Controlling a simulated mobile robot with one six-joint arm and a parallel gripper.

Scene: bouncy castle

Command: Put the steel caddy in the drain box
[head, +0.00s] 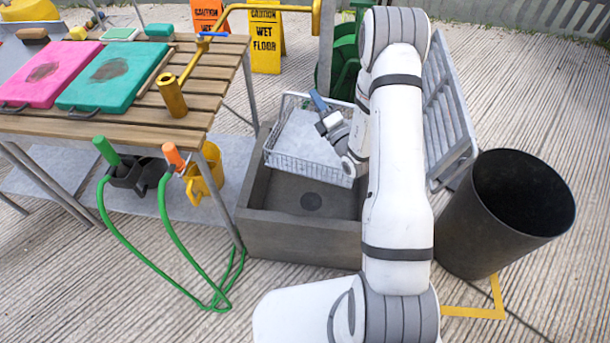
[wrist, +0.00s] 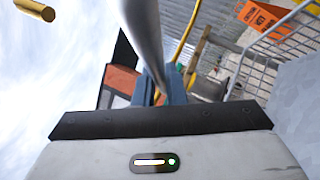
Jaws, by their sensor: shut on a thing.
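The steel caddy (head: 312,166) is a pale wire basket with a flat grey panel. In the head view it is tilted over the back part of the drain box, and its lower edge overlaps the box's inside. I cannot tell whether it touches the box. The drain box (head: 300,236) is a dark grey open box with a round drain in its floor. My gripper (head: 322,108) is shut on the caddy at its upper side. In the wrist view a grey bar runs between my blue fingers (wrist: 167,92), and the caddy's wire mesh (wrist: 285,40) shows at right.
A slatted table (head: 150,108) with pink and teal boards stands at left. Green hoses (head: 180,235) hang beside the box. A dark bin (head: 480,225) and a leaning grey rack (head: 445,110) are at right.

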